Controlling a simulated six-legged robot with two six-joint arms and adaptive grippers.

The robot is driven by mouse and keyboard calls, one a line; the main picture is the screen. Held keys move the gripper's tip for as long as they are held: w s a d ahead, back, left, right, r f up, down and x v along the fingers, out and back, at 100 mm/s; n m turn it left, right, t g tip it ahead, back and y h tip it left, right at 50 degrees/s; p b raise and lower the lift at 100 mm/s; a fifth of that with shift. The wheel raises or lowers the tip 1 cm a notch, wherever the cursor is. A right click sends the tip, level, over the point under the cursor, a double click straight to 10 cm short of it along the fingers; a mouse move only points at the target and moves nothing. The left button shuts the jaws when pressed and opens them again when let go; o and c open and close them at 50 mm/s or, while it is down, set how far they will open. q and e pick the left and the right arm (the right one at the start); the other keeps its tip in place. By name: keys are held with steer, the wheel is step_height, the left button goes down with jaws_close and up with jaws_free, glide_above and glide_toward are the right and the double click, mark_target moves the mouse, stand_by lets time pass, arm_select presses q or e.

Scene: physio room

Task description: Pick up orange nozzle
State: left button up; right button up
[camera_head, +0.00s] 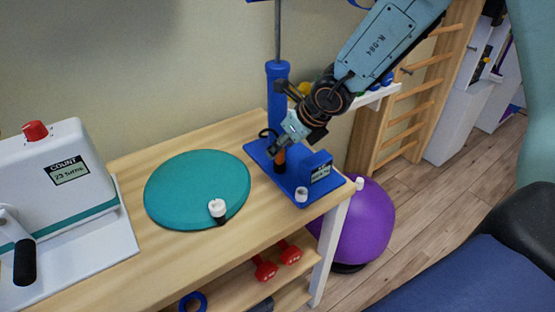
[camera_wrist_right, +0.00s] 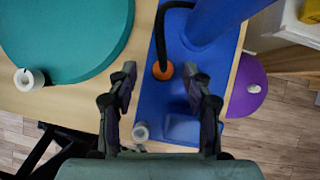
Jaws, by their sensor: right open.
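The orange nozzle (camera_wrist_right: 163,70) shows in the right wrist view at the end of a black hose, above the blue base of the stand. In the head view the orange nozzle (camera_head: 281,157) is partly hidden behind my right gripper (camera_head: 279,147). In the right wrist view my right gripper (camera_wrist_right: 165,85) is open, with the nozzle just beyond and between its fingertips. The fingers do not visibly close on it. My left gripper is not in view.
A blue stand (camera_head: 278,95) with a display box rises behind the nozzle. A white roll (camera_head: 301,194) sits on its base. A teal disc (camera_head: 180,180) with a white roll (camera_head: 217,208) lies to the left. A white counter machine (camera_head: 45,180) stands far left; a purple ball (camera_head: 372,225) is beside the table.

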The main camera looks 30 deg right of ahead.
mark_target(280, 159)
steer(key=shift+d+x, duration=0.15)
steer(key=shift+x, duration=0.75)
steer(key=shift+d+x, duration=0.2)
steer(key=shift+x, duration=0.7)
steer(key=shift+a+f, duration=0.1)
steer(key=shift+s, duration=0.1)
steer(key=c, duration=0.5)
jaws_close()
